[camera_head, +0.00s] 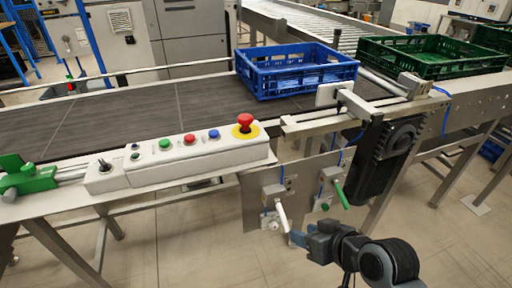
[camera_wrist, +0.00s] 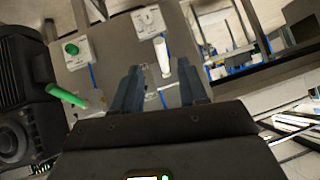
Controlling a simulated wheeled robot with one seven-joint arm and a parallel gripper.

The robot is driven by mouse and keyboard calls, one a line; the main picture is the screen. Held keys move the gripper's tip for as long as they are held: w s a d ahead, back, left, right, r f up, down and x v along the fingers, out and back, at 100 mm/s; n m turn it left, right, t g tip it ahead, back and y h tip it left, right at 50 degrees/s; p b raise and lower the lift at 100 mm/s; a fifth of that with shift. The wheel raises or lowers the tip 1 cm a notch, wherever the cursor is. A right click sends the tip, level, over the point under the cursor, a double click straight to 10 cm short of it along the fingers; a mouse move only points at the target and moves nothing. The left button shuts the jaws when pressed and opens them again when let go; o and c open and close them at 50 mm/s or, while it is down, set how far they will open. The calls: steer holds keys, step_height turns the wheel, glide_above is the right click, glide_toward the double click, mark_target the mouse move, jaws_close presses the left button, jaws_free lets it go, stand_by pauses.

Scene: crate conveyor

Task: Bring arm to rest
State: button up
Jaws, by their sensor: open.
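My gripper (camera_head: 300,238) is in the lower middle of the head view, in front of the panel below the conveyor. In the wrist view its two dark fingers (camera_wrist: 160,75) are apart, with nothing held between them. A white handle (camera_head: 281,215) on the panel is just beyond the fingertips; in the wrist view it shows between them (camera_wrist: 162,57). A green handle (camera_head: 341,195) is to its right in the head view and at the left in the wrist view (camera_wrist: 67,96). Whether the fingers touch the white handle cannot be told.
A white control box (camera_head: 180,158) with coloured buttons and a red emergency knob (camera_head: 245,121) lies along the conveyor edge. A blue crate (camera_head: 297,80) sits on the dark belt (camera_head: 110,115). Green crates (camera_head: 405,70) stand at the right. A black motor (camera_head: 385,150) hangs beside the panel.

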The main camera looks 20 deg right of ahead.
steer(key=s+m+t+h, duration=0.1)
steer(key=s+t+h, duration=0.1)
steer(key=s, duration=1.4)
steer(key=s+a+r+n+t, duration=0.1)
steer(key=s+r+t, duration=0.2)
steer(key=s+r, duration=0.9)
steer(key=s, duration=0.3)
steer(key=shift+s+a+r, duration=0.25)
steer(key=shift+a+r, duration=0.05)
steer(key=shift+a, duration=0.1)
